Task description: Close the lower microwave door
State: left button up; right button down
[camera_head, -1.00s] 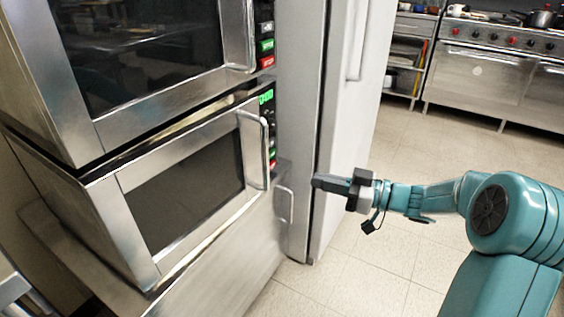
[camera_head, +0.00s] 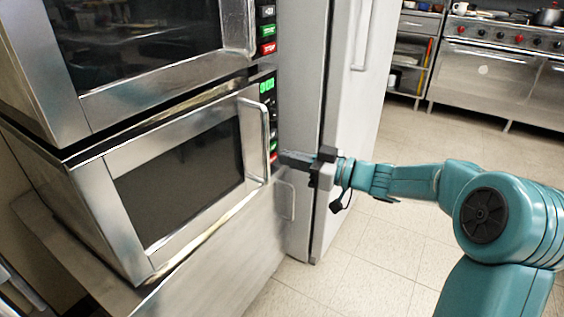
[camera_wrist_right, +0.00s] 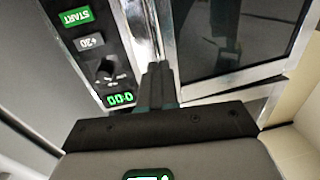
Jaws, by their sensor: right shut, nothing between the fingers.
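The lower microwave door (camera_head: 125,262) has a steel frame, a dark window and a vertical bar handle (camera_head: 266,140) at its right side. It stands close to the microwave body; I cannot tell whether a small gap is left. My right gripper (camera_head: 284,158) is shut and empty, its tips just right of the handle by the lower control panel. In the right wrist view, the gripper (camera_wrist_right: 158,85) points between the green-lit panel (camera_wrist_right: 92,45) and the door (camera_wrist_right: 235,40), near the handle. Contact is unclear. My left gripper is not in view.
An upper microwave (camera_head: 150,80) sits directly above the lower one. A tall pale fridge (camera_head: 350,120) stands just behind my right gripper. A steel range (camera_head: 490,75) and a shelf (camera_head: 412,55) are at the back right. The tiled floor (camera_head: 390,240) there is clear.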

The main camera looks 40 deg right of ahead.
aim_at(255, 144)
jog(key=x, duration=0.2)
jog(key=shift+w+a, duration=0.1)
jog(key=shift+w, duration=0.2)
jog(key=w+p, duration=0.2)
jog(key=w, duration=0.1)
jog(key=shift+w+a+r, duration=0.1)
jog(key=shift+a+r, duration=0.1)
jog(key=shift+r, duration=0.05)
jog(key=shift+w, duration=0.25)
jog(key=shift+w, duration=0.1)
